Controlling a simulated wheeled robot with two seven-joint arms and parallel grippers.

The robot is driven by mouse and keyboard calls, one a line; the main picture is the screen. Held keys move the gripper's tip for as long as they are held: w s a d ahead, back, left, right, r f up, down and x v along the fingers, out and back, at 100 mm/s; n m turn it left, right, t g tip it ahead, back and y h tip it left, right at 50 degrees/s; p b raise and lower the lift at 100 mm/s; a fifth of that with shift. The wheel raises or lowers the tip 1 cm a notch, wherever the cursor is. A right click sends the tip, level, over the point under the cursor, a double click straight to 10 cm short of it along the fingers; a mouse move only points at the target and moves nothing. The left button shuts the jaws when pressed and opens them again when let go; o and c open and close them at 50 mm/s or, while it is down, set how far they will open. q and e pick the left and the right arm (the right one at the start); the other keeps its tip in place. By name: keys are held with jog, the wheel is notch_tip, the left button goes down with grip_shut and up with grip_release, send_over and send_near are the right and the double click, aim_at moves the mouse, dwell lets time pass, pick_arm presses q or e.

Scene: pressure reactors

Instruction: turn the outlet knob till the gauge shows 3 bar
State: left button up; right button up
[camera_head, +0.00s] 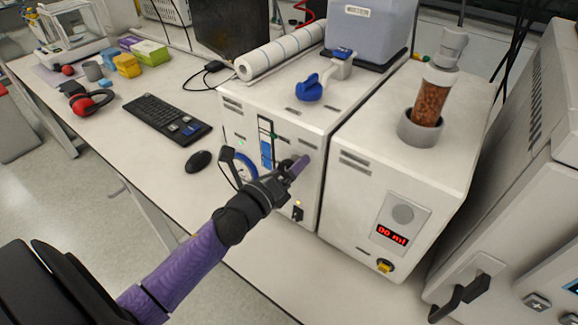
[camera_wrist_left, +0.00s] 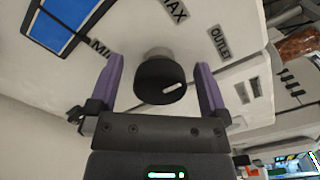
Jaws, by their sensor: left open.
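The outlet knob (camera_wrist_left: 158,82) is a round black knob with a white mark, on the white front panel near an "OUTLET" label (camera_wrist_left: 220,43). My left gripper (camera_wrist_left: 159,68) is open, with one purple finger on each side of the knob and a visible gap on both sides. In the head view my left gripper (camera_head: 291,168) is at the front of the left white unit (camera_head: 285,125) and hides most of the knob. The round gauge (camera_head: 246,167) with a blue rim is left of the gripper, partly covered by it; its reading is too small to tell. My right gripper is out of view.
A second white unit (camera_head: 365,205) with a red display (camera_head: 391,236) stands close on the right. A blue-handled valve (camera_head: 310,89) sits on top of the left unit. A mouse (camera_head: 198,160) and a keyboard (camera_head: 165,119) lie on the bench to the left.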

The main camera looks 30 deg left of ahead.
pick_arm(q)
jog(key=c, duration=1.3)
